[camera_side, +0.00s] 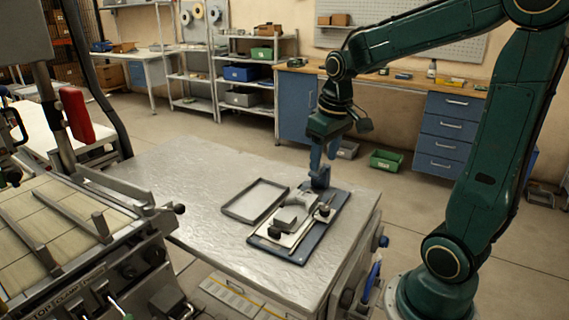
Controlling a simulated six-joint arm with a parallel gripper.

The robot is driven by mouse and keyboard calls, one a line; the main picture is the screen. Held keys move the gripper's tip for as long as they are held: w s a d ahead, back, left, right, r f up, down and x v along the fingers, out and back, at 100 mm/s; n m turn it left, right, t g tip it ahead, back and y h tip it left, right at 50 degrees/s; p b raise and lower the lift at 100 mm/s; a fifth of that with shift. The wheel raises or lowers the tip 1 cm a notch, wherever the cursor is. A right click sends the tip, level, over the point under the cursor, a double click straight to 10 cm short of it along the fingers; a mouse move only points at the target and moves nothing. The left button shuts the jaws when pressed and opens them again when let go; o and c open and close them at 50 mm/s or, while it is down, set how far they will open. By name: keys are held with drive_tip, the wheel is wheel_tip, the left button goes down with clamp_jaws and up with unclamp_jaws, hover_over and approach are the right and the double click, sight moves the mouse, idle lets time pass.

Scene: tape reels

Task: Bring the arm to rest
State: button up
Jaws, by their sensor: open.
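My dark green arm reaches in from the right, and my gripper (322,160) points down over the back edge of the metal-topped table (190,178). Its fingers are open. A small blue upright part (320,180) stands just below the fingertips, at the back end of a dark blue plate (331,219). I cannot tell whether the fingers touch it. A grey curved metal piece (293,214) sits on the plate with small dark knobs around it. No tape reel can be made out on the table.
A shallow grey tray (238,212) lies empty left of the plate. A machine with a slatted bed (45,235) stands at the front left. Shelves (240,75) and a blue-drawer workbench (445,130) are behind. A green bin (385,160) is on the floor. The table's left part is clear.

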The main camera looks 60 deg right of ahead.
drive_tip(key=s+a+r+n+t, duration=0.2)
drive_tip(key=s+a+r+t, duration=0.2)
drive_tip(key=s+a, duration=0.7)
drive_tip(key=shift+s+a+y, duration=0.15)
drive_tip(key=shift+a+y, duration=0.15)
drive_tip(key=shift+a, duration=0.15)
